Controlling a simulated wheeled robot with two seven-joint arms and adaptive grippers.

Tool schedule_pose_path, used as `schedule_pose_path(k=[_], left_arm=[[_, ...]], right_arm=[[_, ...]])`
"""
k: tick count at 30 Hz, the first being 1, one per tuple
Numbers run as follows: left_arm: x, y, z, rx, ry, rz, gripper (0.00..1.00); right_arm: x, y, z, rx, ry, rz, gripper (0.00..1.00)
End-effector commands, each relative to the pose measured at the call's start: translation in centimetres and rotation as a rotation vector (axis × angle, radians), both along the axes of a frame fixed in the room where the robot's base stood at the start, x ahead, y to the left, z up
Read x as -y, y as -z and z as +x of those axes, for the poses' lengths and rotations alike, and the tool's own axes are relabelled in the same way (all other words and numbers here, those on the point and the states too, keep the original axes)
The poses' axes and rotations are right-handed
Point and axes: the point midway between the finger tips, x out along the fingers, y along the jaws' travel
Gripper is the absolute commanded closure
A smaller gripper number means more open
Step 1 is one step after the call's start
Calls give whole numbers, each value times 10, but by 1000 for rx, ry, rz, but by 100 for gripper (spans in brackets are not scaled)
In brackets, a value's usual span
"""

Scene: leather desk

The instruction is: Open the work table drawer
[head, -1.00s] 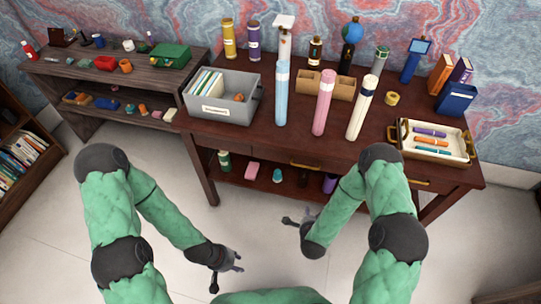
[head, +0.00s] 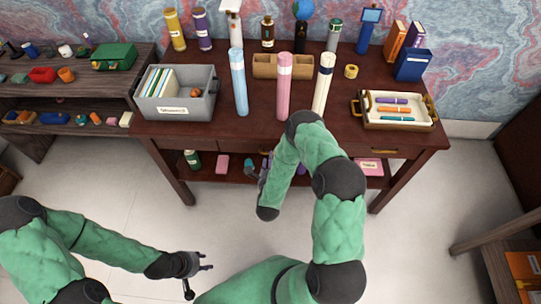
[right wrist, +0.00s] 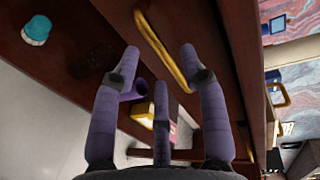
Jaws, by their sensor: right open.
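The dark red-brown work table (head: 335,107) stands ahead, with drawer fronts under its top. One brass handle (head: 384,151) shows on the right drawer front. In the right wrist view a brass handle (right wrist: 162,50) runs slantwise across a wooden drawer front (right wrist: 205,25), which looks shut. My right gripper (head: 262,172) is below the table's front edge; its purple fingers (right wrist: 160,70) are spread, with the handle beyond and between them, apparently untouched. My right arm hides part of the table front. My left gripper (head: 200,275) is open and empty over the floor, away from the table.
A grey bin (head: 178,108), tall blue, pink and white tubes (head: 284,85) and a tray (head: 365,118) stand on the tabletop. A lower shelf holds a green bottle (head: 191,159) and small items. A side table (head: 100,85) stands left; another piece of furniture (head: 490,245) is lower right.

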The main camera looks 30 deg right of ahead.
Motion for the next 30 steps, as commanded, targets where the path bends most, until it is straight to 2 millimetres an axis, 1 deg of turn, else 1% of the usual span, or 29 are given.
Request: schedule_pose_path(k=[1, 3, 9, 20, 23, 24, 25, 30], left_arm=[[0, 4, 0, 0, 0, 0, 60], [0, 6, 0, 0, 0, 0, 60], [0, 10, 0, 0, 0, 0, 60], [0, 10, 0, 0, 0, 0, 60], [0, 10, 0, 0, 0, 0, 60], [0, 10, 0, 1, 0, 0, 60], [0, 10, 0, 1, 0, 0, 60], [0, 10, 0, 1, 0, 0, 60]], right_arm=[[5, 3, 7, 2, 3, -1, 57], [10, 5, 15, 1, 2, -1, 57], [19, 9, 31, -1, 0, -1, 57], [21, 9, 34, -2, -1, 0, 57], [21, 9, 34, -2, -1, 0, 82], [21, 9, 34, -2, -1, 0, 93], [21, 9, 34, -2, -1, 0, 100], [21, 9, 34, -2, -1, 0, 100]])
